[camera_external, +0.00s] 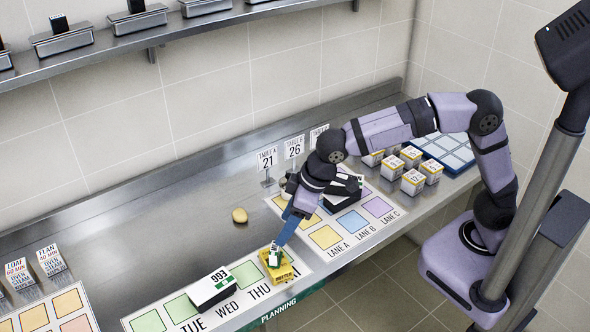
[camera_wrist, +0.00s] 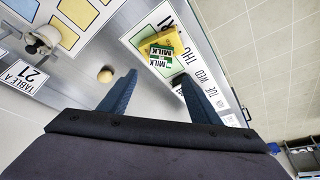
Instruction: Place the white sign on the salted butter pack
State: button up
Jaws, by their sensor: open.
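The yellow butter pack (camera_external: 286,274) lies on the THU/FRI part of the planning board; it also shows in the wrist view (camera_wrist: 146,47). A small white and green piece marked MILK (camera_external: 274,257) appears to rest on or against it, and shows in the wrist view (camera_wrist: 162,58). My gripper (camera_external: 280,241) is open, its blue fingers just above and behind the milk piece; in the wrist view the fingers (camera_wrist: 157,85) are apart with nothing between them. White signs reading TABLE A 21 (camera_external: 268,160) and TABLE B 26 (camera_external: 294,147) stand at the back. I cannot tell which sign is meant.
A yellowish round item (camera_external: 239,215) lies on the open steel counter. Coloured lane squares (camera_external: 325,236) and several small boxes (camera_external: 412,182) are to the right.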

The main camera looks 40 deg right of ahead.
jog(key=shift+v, duration=1.95)
jog(key=s+d+f, duration=0.2)
jog(key=d+f, duration=0.2)
jog(key=s+d+f+n+g+h, duration=0.1)
jog(key=s+d+f, duration=0.1)
jog(key=d+f, duration=0.3)
jog(key=s+d+f+g+h, duration=0.1)
jog(key=s+d+f, duration=0.1)
jog(key=d+f, duration=0.3)
jog(key=d+m, duration=0.3)
jog(key=d, duration=0.5)
jog(key=d+m+p, duration=0.1)
jog(key=d+m, duration=0.2)
jog(key=d, duration=0.6)
jog(key=d+m+g+h, duration=0.1)
jog(key=d+m, duration=0.2)
jog(key=d, duration=0.6)
jog(key=shift+s+f+m+p, duration=0.2)
jog(key=shift+f+m+p, duration=0.05)
jog(key=shift+m+p, duration=0.1)
jog(key=shift+d, duration=0.35)
